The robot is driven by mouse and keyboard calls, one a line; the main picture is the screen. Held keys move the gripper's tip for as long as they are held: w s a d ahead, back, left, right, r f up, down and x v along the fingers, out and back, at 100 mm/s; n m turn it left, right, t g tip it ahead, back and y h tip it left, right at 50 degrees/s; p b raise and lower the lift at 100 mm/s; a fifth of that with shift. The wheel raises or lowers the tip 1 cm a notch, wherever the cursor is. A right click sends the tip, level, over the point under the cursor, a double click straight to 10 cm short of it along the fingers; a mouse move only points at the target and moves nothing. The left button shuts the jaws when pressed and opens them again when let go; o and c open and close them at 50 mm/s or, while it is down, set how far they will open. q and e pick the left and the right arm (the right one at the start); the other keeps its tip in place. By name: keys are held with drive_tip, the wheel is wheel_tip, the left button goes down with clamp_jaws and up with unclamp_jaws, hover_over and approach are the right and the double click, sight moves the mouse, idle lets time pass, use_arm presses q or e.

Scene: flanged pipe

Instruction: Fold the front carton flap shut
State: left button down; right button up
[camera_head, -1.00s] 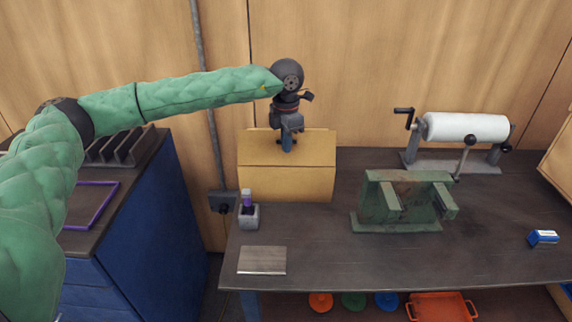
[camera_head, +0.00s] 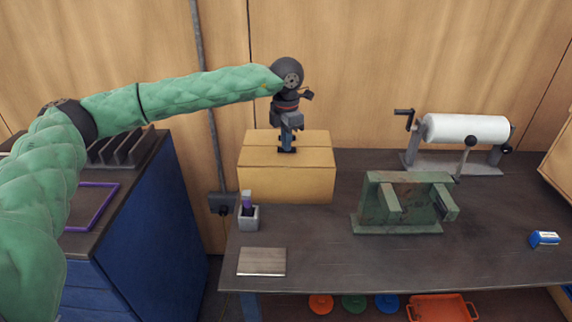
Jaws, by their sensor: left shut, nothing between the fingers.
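The brown cardboard carton (camera_head: 300,186) stands at the left back of the dark workbench. Its front flap (camera_head: 258,157) lies about flat across the front half of the top. A seam runs across the top between it and the rear part of the top (camera_head: 258,139). My left gripper (camera_head: 287,150) is shut and empty, pointing down from above. Its tips are at the middle of the top near the seam and appear to touch the flap. My right gripper is not in view.
A small grey holder (camera_head: 248,218) with a purple-topped item stands in front of the carton's left corner. A flat grey plate (camera_head: 262,261) lies nearer.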

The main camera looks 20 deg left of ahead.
use_arm(q)
wheel_tip(320, 180, up, 8)
drive_tip(key=p, duration=0.1)
idle(0.9)
drive_tip(key=shift+f, duration=0.1)
